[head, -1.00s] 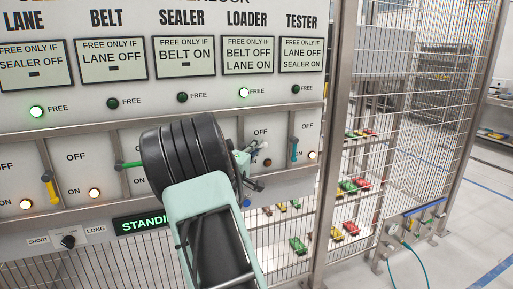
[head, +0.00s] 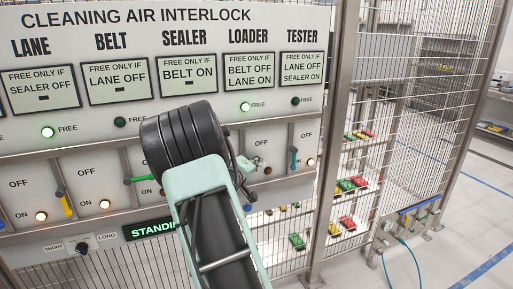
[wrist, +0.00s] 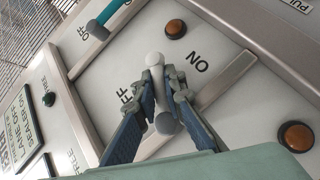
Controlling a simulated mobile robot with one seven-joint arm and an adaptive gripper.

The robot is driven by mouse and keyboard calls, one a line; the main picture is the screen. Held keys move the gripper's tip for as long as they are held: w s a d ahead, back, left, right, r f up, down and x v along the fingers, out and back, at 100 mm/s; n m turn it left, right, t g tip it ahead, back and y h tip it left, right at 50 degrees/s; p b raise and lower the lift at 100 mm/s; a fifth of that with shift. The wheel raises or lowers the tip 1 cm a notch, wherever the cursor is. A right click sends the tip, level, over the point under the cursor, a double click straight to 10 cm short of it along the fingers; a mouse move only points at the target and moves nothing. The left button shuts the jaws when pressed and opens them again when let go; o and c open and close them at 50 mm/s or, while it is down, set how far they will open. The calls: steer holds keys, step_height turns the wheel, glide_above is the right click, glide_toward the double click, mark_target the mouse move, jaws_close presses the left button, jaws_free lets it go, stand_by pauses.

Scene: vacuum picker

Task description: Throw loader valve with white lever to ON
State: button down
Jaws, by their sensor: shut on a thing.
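The white lever (wrist: 155,60) of the loader valve is between my fingers in the wrist view. Its round tip sticks out past the fingertips and its grey-white lower part shows between them. My gripper (wrist: 160,88) is shut on it. OFF and ON markings are printed to either side of the lever. In the head view my gripper (head: 252,168) is at the panel below the LOADER label (head: 248,37), largely hidden by my wrist. The green FREE lamp (head: 245,106) under LOADER is lit.
A teal lever (head: 293,158) is close on the right under TESTER; it also shows in the wrist view (wrist: 97,29). A green lever (head: 138,180) and a yellow lever (head: 65,203) are to the left. A wire-mesh fence (head: 400,120) stands at right.

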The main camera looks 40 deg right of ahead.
steer(key=y+p, duration=0.1)
steer(key=m+p, duration=0.1)
steer(key=p, duration=0.1)
steer(key=m+y+p, duration=0.1)
steer(key=shift+s+a+f+g+y, duration=0.15)
steer(key=shift+a+f+g+y, duration=0.15)
steer(key=shift+f, duration=0.1)
steer(key=a+m+y+b, duration=0.1)
steer(key=y+b, duration=0.1)
steer(key=a+f+m+y+b, duration=0.1)
steer(key=y+b, duration=0.1)
steer(key=a+f+m+y+b, duration=0.1)
steer(key=y+b, duration=0.1)
steer(key=shift+w+f+m+y+b, duration=0.1)
steer(key=shift+w+m+y+b, duration=0.2)
steer(key=shift+m+y, duration=0.1)
steer(key=c, duration=2.1)
jaws_free()
steer(key=shift+o, duration=0.4)
steer(key=shift+w+r, duration=0.1)
steer(key=shift+r, duration=0.1)
steer(key=shift+r, duration=0.15)
steer(key=v, duration=1.1)
steer(key=shift+s, duration=0.55)
